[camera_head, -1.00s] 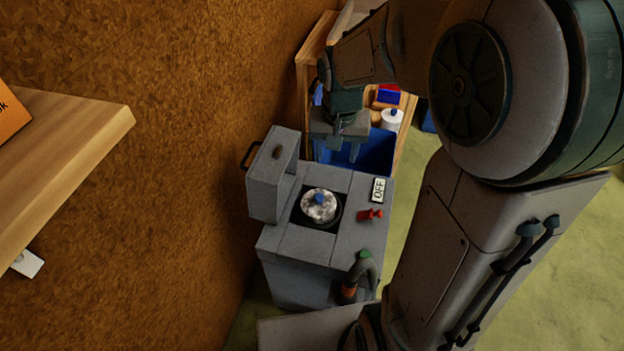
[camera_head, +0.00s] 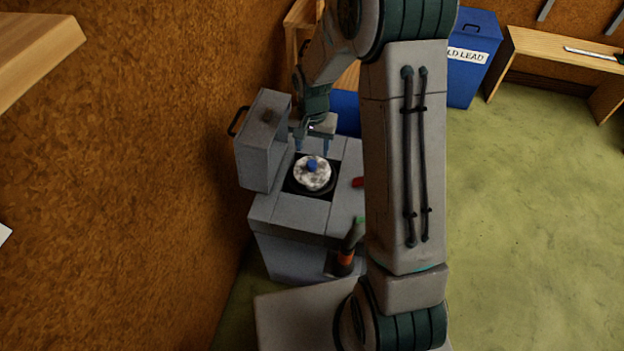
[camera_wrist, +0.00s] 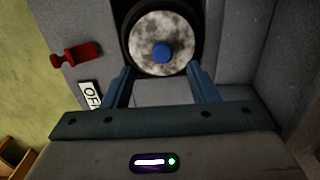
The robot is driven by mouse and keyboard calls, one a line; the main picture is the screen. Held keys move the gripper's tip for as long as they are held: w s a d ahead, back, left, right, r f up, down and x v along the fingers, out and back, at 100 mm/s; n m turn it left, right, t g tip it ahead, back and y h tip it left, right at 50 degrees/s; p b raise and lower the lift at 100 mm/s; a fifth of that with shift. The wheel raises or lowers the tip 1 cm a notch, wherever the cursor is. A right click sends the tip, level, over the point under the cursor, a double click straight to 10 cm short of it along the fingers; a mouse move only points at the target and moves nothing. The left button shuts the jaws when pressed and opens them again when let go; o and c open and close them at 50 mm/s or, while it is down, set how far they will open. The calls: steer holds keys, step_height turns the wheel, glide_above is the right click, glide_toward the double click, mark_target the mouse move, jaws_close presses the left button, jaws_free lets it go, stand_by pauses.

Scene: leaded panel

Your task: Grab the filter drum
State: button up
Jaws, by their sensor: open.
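The filter drum (camera_head: 312,174) is a mottled white-grey round piece with a blue knob on top. It sits in a dark square opening on top of the grey machine (camera_head: 290,213). In the wrist view the drum (camera_wrist: 150,55) lies in its round well, beyond my fingertips. My gripper (camera_head: 313,150) is open above the machine, at the far side of the drum. In the wrist view my two blue fingers (camera_wrist: 162,78) stand apart, pointing toward the drum, with nothing between them. I cannot tell the exact height of the fingertips over it.
The machine's raised lid (camera_head: 262,140) stands left of the opening, near the brown wall. A red handle (camera_wrist: 76,54) and an OFF label (camera_wrist: 90,96) are beside the well. A blue bin (camera_head: 469,62) and a wooden bench (camera_head: 560,48) stand behind. The green floor at right is clear.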

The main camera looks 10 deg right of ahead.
mark_target(312, 163)
steer(key=shift+w+f, duration=0.2)
steer(key=shift+f, duration=1.55)
steer(key=shift+w+f, duration=0.15)
steer(key=shift+f, duration=1.6)
jaws_close()
